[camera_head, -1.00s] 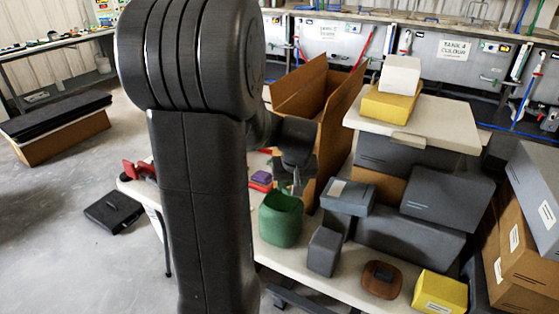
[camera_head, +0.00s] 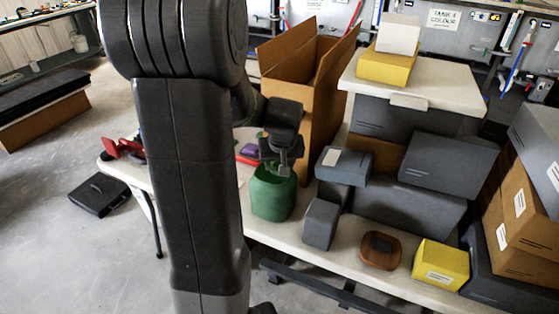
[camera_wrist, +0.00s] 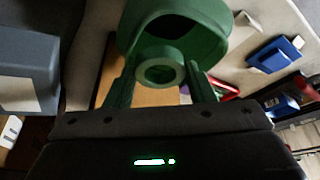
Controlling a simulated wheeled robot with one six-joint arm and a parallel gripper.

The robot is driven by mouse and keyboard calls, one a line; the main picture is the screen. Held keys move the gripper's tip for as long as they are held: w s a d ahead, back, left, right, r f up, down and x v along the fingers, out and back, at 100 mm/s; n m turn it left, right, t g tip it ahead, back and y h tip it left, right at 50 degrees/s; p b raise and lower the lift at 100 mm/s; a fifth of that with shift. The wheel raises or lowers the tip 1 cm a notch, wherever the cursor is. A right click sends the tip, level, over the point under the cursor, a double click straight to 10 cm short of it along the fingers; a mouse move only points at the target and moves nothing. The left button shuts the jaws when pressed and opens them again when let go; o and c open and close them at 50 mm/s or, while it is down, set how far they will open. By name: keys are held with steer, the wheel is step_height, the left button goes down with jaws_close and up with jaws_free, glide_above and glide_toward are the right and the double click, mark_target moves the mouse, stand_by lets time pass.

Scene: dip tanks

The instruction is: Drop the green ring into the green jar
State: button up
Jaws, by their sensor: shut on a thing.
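The green jar (camera_head: 273,200) stands upright on the white table with its mouth open upward. My gripper (camera_head: 280,167) is over the jar's mouth in the head view, fingers pointing down; the ring cannot be made out there. In the wrist view my gripper (camera_wrist: 160,85) is shut on the green ring (camera_wrist: 160,53), with one finger at each side of it. The ring's hole faces the camera. The jar (camera_wrist: 215,15) shows just beyond the ring, its dark mouth partly covered by it. I cannot tell how high the ring is above the rim.
A tall open cardboard box (camera_head: 325,120) stands behind the jar. A grey block (camera_head: 320,224) and grey boxes (camera_head: 342,166) stand to its right, with a brown round container (camera_head: 380,250) and a yellow box (camera_head: 440,264) further right. A purple block (camera_head: 249,149) lies behind the jar.

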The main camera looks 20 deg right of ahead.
steer(key=o, duration=1.1)
steer(key=shift+c, duration=0.2)
steer(key=v, duration=1.4)
steer(key=shift+f, duration=0.1)
steer(key=w+p+x, duration=0.1)
steer(key=p+x, duration=0.2)
steer(key=x, duration=0.6)
steer(key=shift+w+d, duration=0.25)
steer(key=shift+w, duration=0.2)
